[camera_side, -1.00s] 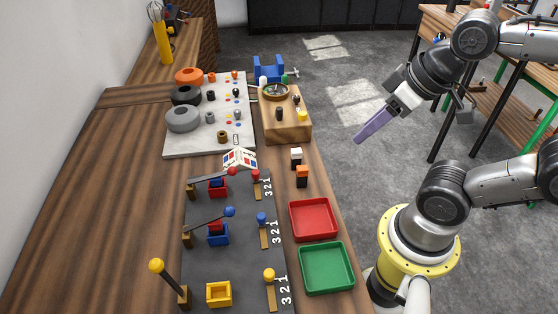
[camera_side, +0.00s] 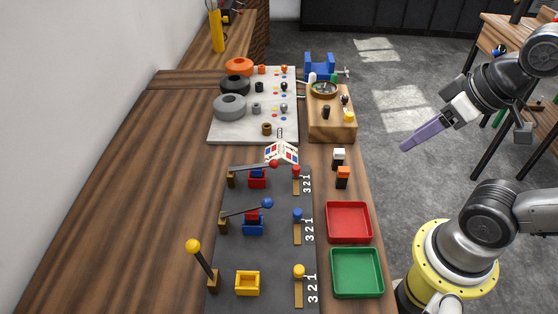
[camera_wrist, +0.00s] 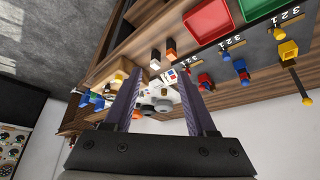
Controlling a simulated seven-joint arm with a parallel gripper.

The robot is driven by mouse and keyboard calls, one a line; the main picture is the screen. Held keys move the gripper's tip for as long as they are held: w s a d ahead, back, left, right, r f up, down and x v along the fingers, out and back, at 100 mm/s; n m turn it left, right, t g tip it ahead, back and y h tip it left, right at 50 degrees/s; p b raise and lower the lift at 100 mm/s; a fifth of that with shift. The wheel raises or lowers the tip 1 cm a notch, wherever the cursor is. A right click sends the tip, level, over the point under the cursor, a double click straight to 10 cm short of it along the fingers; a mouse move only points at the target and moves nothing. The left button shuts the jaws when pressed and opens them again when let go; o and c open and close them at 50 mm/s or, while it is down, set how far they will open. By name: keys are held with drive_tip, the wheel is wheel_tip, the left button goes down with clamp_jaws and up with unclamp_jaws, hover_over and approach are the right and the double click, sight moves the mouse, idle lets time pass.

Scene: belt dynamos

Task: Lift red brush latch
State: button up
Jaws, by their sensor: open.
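The red brush latch (camera_side: 252,167) is a dark lever with a red ball at its tip, in the side view. My gripper (camera_side: 405,147) has long purple fingers and is in the air right of the bench, well apart from the latch. In the wrist view my gripper (camera_wrist: 157,72) is open, with nothing between its fingers. The red station (camera_wrist: 205,80) is small there, just beyond the right finger, its lever hard to make out.
A blue-ball lever (camera_side: 245,210) is tilted slightly up, and a yellow-ball lever (camera_side: 203,265) stands steeply raised. Sliders marked 1 to 3 stand right of them. Red (camera_side: 349,222) and green (camera_side: 357,272) trays line the bench's right edge. A wooden block (camera_side: 332,125) stands farther back.

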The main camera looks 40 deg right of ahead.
drive_tip(key=w+r, duration=0.3)
drive_tip(key=w, duration=0.1)
drive_tip(key=n+g+y, duration=0.1)
drive_tip(key=n+y, duration=0.1)
hover_over(276, 161)
drive_tip(key=s+d, duration=0.2)
drive_tip(key=s, duration=0.3)
drive_tip(key=f, duration=0.2)
drive_tip(key=x, duration=1.3)
drive_tip(key=shift+s+d+f, duration=0.15)
drive_tip(key=shift+s+d, duration=0.05)
drive_tip(key=shift+s, duration=0.1)
drive_tip(key=shift+c, duration=0.2)
clamp_jaws()
drive_tip(key=shift+h, duration=0.3)
